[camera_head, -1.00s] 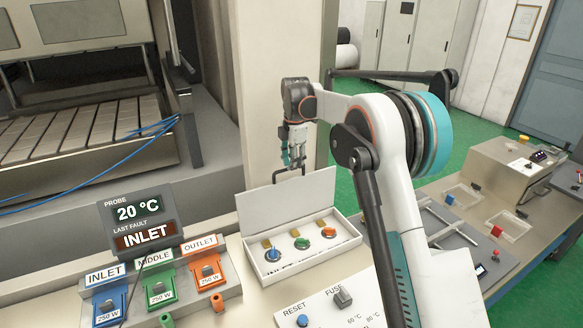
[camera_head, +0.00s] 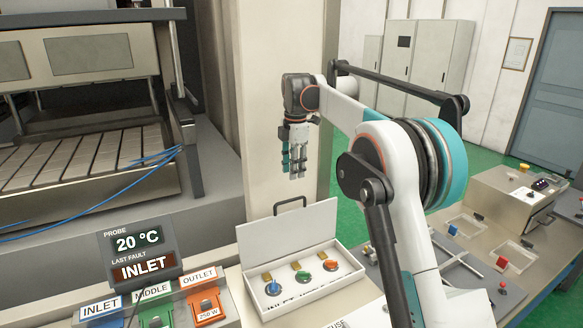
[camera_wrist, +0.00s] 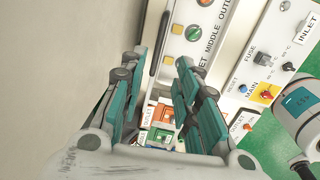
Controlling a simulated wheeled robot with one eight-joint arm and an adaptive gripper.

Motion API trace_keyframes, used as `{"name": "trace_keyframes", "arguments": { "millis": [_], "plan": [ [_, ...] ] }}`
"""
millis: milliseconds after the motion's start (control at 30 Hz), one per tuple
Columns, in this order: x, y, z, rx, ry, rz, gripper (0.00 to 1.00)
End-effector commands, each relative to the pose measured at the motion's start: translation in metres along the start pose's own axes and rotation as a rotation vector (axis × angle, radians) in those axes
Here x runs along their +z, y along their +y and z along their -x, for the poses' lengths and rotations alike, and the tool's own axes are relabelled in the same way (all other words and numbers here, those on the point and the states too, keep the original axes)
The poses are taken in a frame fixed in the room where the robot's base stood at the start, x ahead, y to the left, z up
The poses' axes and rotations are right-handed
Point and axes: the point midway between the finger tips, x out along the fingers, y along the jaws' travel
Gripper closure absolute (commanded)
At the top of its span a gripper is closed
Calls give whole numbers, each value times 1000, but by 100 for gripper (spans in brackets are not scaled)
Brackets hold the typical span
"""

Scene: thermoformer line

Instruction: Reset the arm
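My gripper (camera_head: 296,166) hangs fingers down in front of the pale column, above and behind the open box. In the wrist view my gripper (camera_wrist: 160,62) has its two teal-and-grey fingers apart with nothing between them. My arm bends from the right side over to it. The white box (camera_head: 345,262) has its lid (camera_head: 292,236) raised, with a dark handle (camera_head: 290,204) on the lid's top edge. The fingertips are a little above the handle and appear clear of it.
Blue, green and orange knobs (camera_head: 331,265) sit in the box. A probe display (camera_head: 140,244) and heater slots stand at the left front, beside the thermoformer bed (camera_head: 90,157) with loose blue cables (camera_head: 100,183). A bench (camera_head: 470,255) with fixtures lies right.

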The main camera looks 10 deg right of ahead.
Motion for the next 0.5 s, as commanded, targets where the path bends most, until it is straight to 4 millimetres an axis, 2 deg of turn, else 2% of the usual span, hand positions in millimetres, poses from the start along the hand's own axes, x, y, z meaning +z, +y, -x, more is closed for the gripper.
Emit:
{"name": "trace_keyframes", "arguments": {
  "millis": [133,233,500],
  "plan": [
    [0,-9,4,13,-3,-43,70],
    [-2,-24,10,36,-8,-124,70],
    [-9,-91,24,130,-11,-434,70]
  ]
}}
